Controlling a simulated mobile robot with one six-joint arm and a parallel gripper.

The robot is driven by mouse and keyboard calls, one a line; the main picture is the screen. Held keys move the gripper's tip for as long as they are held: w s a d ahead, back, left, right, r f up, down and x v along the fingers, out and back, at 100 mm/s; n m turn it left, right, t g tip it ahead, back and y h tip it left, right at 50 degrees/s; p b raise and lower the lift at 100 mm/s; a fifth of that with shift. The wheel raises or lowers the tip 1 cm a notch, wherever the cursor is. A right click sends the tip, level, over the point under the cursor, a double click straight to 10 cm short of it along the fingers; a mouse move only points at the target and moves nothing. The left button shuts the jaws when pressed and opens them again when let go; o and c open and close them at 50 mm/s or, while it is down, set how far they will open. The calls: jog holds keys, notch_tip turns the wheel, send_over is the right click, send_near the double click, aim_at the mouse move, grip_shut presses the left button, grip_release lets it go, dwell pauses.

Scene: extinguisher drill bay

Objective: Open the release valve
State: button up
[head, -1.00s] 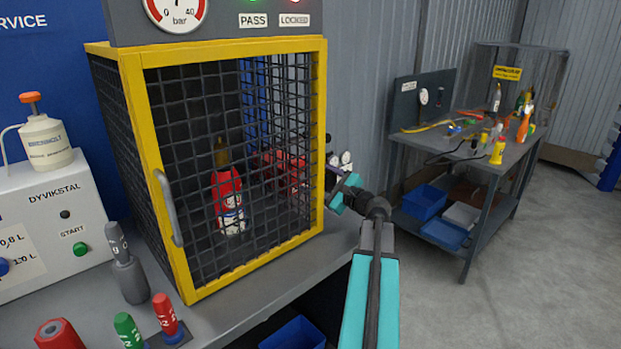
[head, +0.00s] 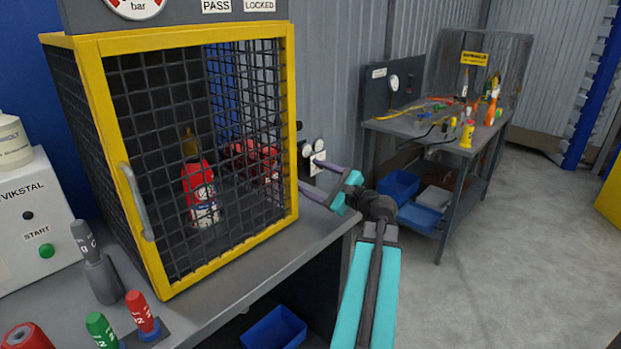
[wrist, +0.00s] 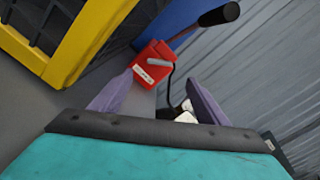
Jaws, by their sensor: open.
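My gripper (head: 309,175) is open and empty, its two purple fingers spread to the right of the yellow-framed cage. In the wrist view, a red block (wrist: 154,66) with a white label lies ahead of the open fingers (wrist: 162,80). Which part is the release valve I cannot tell for sure. In the head view, small white dials (head: 313,146) stand just beyond the fingers. Red parts (head: 255,160) show through the cage mesh.
The yellow-framed mesh cage (head: 165,285) stands close left of my gripper, with a red extinguisher (head: 201,195) inside. A grey corrugated wall (head: 345,80) is behind. A cluttered workbench (head: 400,127) stands to the right. The floor (head: 500,250) there is clear.

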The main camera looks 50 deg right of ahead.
jog(key=shift+n, duration=0.3)
jog(key=p, duration=0.2)
jog(key=shift+d+p, duration=0.15)
jog(key=shift+p, duration=0.2)
jog(key=p, duration=0.4)
jog(key=p, duration=0.2)
jog(key=shift+s+f+p, duration=0.1)
jog(key=shift+f+p, duration=0.05)
jog(key=shift+p, duration=0.25)
jog(key=w+p, duration=0.1)
jog(key=w, duration=0.3)
jog(key=w+p, duration=0.1)
jog(key=w, duration=0.4)
jog(key=w+d+p, duration=0.1)
jog(key=w, duration=0.3)
jog(key=shift+w, duration=0.4)
jog(key=c, duration=1)
jog(key=shift+f, duration=0.1)
jog(key=shift+c, duration=0.2)
